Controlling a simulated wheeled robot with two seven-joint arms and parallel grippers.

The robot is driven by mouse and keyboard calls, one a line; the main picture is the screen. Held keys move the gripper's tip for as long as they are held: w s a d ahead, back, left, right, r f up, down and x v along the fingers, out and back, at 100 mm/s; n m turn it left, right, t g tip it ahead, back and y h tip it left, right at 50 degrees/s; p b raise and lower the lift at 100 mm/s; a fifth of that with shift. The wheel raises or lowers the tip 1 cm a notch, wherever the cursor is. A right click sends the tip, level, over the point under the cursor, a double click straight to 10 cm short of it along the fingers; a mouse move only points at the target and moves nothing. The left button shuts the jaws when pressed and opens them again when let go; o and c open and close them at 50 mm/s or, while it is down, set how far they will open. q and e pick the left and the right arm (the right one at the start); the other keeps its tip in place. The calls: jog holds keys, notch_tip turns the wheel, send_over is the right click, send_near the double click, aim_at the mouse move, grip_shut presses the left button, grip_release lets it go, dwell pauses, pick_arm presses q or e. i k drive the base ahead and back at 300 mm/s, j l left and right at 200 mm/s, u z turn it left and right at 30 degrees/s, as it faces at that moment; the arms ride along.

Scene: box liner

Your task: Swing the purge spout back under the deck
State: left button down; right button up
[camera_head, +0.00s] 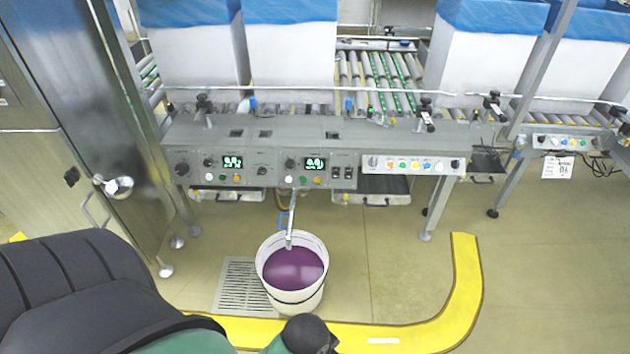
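The purge spout (290,229) is a thin pale metal tube. It sticks out from under the front of the grey deck (330,135) toward me, and its end is over the bucket. A blue part (283,221) shows beside the spout. The white bucket (296,304) stands on the floor and holds purple liquid (293,269). The spout's joint under the deck is hard to make out. Neither gripper shows; only dark and green parts that look like my own body are at the bottom edge.
A floor drain grate (240,287) lies left of the bucket. A yellow floor stripe (405,335) curves around the front and right. A steel cabinet (75,110) stands at left. Panels with buttons line the deck front (262,170). The floor right of the bucket is clear.

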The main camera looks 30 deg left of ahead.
aim_at(294, 192)
jog(key=u, duration=1.3)
jog(key=i+j+z, duration=0.1)
jog(key=i+j, duration=0.25)
jog(key=i+j+z, duration=0.15)
jog(key=i+j, duration=0.2)
jog(key=j, duration=0.1)
